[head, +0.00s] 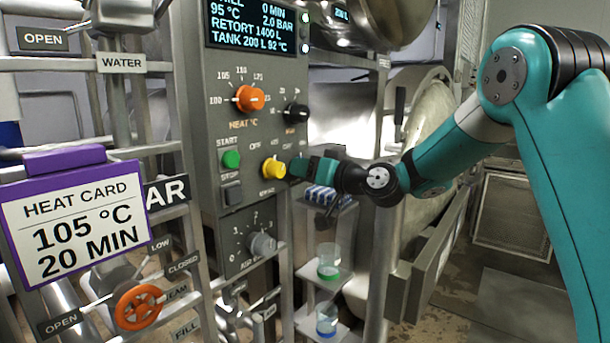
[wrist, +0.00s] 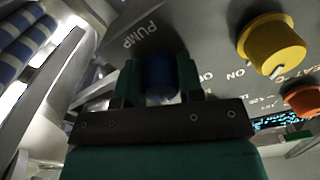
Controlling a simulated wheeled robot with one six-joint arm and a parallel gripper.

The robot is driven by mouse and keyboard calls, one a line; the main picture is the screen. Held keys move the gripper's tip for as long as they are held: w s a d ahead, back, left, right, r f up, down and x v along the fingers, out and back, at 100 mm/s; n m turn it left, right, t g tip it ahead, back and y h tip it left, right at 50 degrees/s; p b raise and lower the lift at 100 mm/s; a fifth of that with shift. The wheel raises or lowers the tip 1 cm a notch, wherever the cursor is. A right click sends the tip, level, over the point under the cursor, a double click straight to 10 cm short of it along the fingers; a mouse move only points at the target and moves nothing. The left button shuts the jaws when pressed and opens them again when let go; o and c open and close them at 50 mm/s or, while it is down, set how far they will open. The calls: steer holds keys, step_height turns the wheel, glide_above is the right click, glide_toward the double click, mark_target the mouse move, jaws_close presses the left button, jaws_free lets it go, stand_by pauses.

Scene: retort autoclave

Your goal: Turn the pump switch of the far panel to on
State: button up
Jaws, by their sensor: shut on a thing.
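The grey control panel (head: 225,130) faces me in the head view. In the wrist view, a dark blue round knob (wrist: 160,75) sits on it beside the word PUMP, with ON and OFF lettering to its right. My gripper (wrist: 158,80) has one teal finger on each side of this pump switch and is shut on it. The knob's pointer is hidden, so I cannot tell its setting. In the head view my gripper (head: 301,168) reaches the panel from the right, just right of the yellow knob (head: 273,168), and hides the blue switch.
An orange heat knob (head: 250,98), a black knob (head: 296,112), and a green start button (head: 231,159) are nearby. A grey dial (head: 262,244) is below. Blue-striped items (head: 322,195) sit on a shelf under my wrist. A heat card (head: 75,220) stands front left.

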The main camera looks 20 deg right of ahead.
steer(key=shift+a+m, duration=0.1)
steer(key=shift+m, duration=2.1)
steer(key=o, duration=0.9)
steer(key=shift+s, duration=0.1)
steer(key=b+v, duration=0.7)
steer(key=v, duration=1)
steer(key=shift+s+r, duration=0.1)
steer(key=shift+s, duration=0.05)
